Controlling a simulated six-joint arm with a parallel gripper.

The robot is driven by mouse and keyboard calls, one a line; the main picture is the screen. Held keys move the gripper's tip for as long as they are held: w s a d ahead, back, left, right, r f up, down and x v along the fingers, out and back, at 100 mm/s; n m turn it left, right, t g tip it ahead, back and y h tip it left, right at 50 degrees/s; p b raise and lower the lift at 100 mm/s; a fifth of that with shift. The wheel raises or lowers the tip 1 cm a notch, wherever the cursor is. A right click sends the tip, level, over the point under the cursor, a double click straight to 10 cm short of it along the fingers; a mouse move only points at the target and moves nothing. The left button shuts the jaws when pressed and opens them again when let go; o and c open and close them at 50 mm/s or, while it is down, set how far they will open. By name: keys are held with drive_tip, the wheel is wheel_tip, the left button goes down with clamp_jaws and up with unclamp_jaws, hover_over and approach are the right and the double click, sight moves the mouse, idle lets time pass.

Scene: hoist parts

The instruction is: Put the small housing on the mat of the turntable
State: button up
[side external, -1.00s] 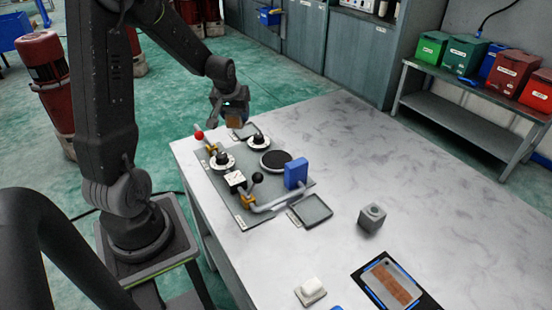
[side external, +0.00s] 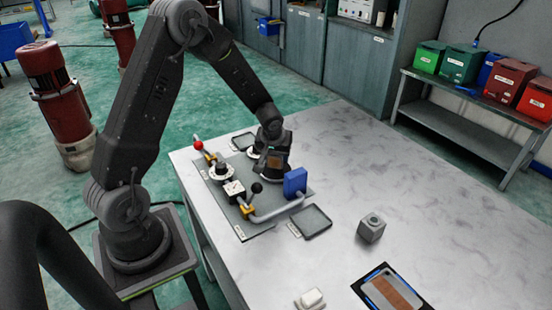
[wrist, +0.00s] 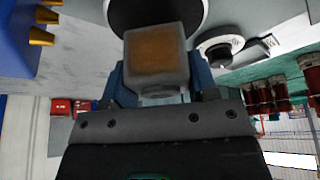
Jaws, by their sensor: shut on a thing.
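My gripper (side external: 274,154) is shut on the small housing (wrist: 157,58), a grey block with a brown face, gripped between the two blue-grey fingers in the wrist view. The turntable's round black mat (wrist: 150,12) shows at the top of the wrist view, beyond the housing. In the side view the gripper and housing hide most of it. I cannot tell whether the housing touches the mat.
On the grey board stand a blue block (side external: 295,182), a black-knobbed lever (side external: 257,188), a red-knobbed lever (side external: 199,146) and a round white fixture (side external: 220,171). A shallow tray (side external: 311,221) and a grey cube (side external: 371,228) are to the right.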

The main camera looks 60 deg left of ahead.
drive_tip(key=shift+f, duration=0.9)
drive_tip(key=shift+f, duration=0.1)
drive_tip(key=o, duration=1)
